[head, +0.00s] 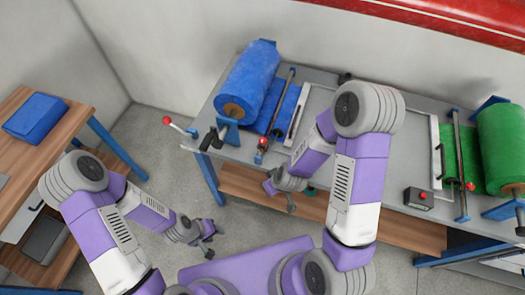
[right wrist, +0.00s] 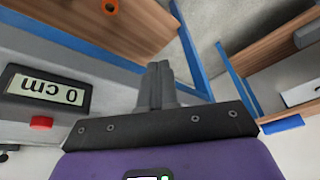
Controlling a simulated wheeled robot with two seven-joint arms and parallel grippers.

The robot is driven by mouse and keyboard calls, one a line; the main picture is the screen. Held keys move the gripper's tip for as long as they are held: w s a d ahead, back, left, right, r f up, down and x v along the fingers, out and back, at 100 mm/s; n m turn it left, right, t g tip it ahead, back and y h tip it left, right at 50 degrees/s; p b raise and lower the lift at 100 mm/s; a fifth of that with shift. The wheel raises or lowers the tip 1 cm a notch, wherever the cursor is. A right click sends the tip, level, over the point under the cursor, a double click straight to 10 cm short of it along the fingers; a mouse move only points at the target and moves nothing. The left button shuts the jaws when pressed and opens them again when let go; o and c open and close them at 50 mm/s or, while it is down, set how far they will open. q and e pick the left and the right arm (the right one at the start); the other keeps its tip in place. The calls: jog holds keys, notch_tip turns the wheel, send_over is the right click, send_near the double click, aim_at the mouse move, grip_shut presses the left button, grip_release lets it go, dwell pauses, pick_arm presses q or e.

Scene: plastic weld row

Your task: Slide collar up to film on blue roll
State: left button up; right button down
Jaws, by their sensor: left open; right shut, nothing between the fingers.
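The blue roll (head: 250,78) lies on its stand at the back left of the grey bench, with a brown core end (head: 233,111) at its near end. Blue film (head: 273,104) spreads to the right of the roll. I cannot tell which part is the collar; dark fittings (head: 213,137) sit at the roll's near end. My left gripper (head: 209,240) is open and empty, low in front of the bench and apart from the roll. My right gripper (head: 290,200) is at the bench's front edge; the right wrist view shows its fingers (right wrist: 158,85) shut and empty.
A red-knobbed lever (head: 178,126) sticks out at the bench's left end. A green roll (head: 502,145) stands at the right. A wooden table (head: 80,110) stands left, with open floor between.

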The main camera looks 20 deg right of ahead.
jog(key=w+d+r+n+t+h, duration=0.15)
jog(key=w+r+n+t, duration=0.35)
jog(key=r, duration=0.7)
jog(key=n+g+b, duration=0.1)
jog(key=n+b, duration=0.1)
jog(key=b, duration=0.3)
send_near(263, 150)
jog(key=x, duration=0.4)
jog(key=shift+w+f, duration=0.2)
jog(key=shift+f, duration=0.05)
jog(key=shift+w+f+b, duration=0.45)
jog(key=shift+w+f, duration=0.05)
jog(key=shift+f, duration=0.05)
